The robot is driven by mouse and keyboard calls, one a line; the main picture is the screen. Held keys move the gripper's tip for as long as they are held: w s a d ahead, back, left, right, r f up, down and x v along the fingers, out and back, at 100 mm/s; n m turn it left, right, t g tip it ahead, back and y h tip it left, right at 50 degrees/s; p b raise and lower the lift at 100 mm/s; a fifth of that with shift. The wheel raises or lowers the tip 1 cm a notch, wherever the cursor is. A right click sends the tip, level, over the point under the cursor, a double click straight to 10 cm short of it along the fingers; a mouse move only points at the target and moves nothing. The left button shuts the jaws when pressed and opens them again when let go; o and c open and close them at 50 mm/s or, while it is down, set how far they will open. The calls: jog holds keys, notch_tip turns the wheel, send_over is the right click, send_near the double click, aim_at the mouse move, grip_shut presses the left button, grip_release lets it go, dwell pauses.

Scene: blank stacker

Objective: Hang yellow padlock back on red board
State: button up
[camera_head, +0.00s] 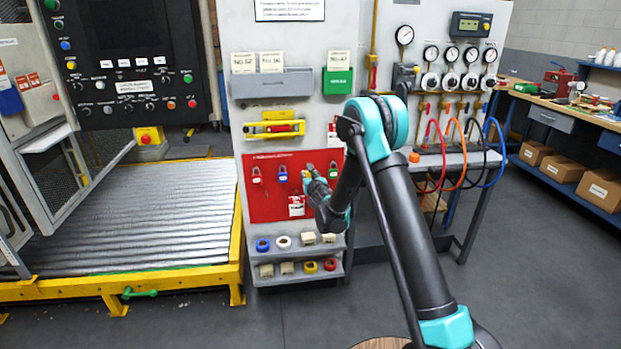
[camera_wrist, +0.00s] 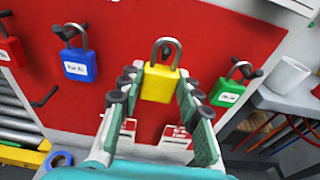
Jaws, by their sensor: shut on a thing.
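The yellow padlock (camera_wrist: 161,84) is upright between the fingers of my gripper (camera_wrist: 158,92) in the wrist view, its steel shackle up. My gripper is shut on it. The red board (camera_wrist: 100,20) is right behind the padlock; I cannot tell whether the shackle is around a hook. In the head view my gripper (camera_head: 314,174) is in front of the right part of the red board (camera_head: 270,205), and it largely hides the padlock. A blue padlock (camera_wrist: 79,64) hangs to the left and a green padlock (camera_wrist: 228,91) to the right.
A red padlock (camera_wrist: 11,51) hangs at the far left of the board. A bare dark hook (camera_wrist: 44,97) sticks out below the blue padlock. White and red tags (camera_wrist: 176,136) are low on the board. A grey shelf (camera_head: 295,252) with tape rolls is below the board.

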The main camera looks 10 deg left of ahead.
jog(key=shift+x, duration=0.95)
jog(key=shift+w+a+f, duration=0.15)
jog(key=shift+w+f, duration=0.35)
jog(key=shift+f, duration=0.05)
jog(key=o, duration=1.3)
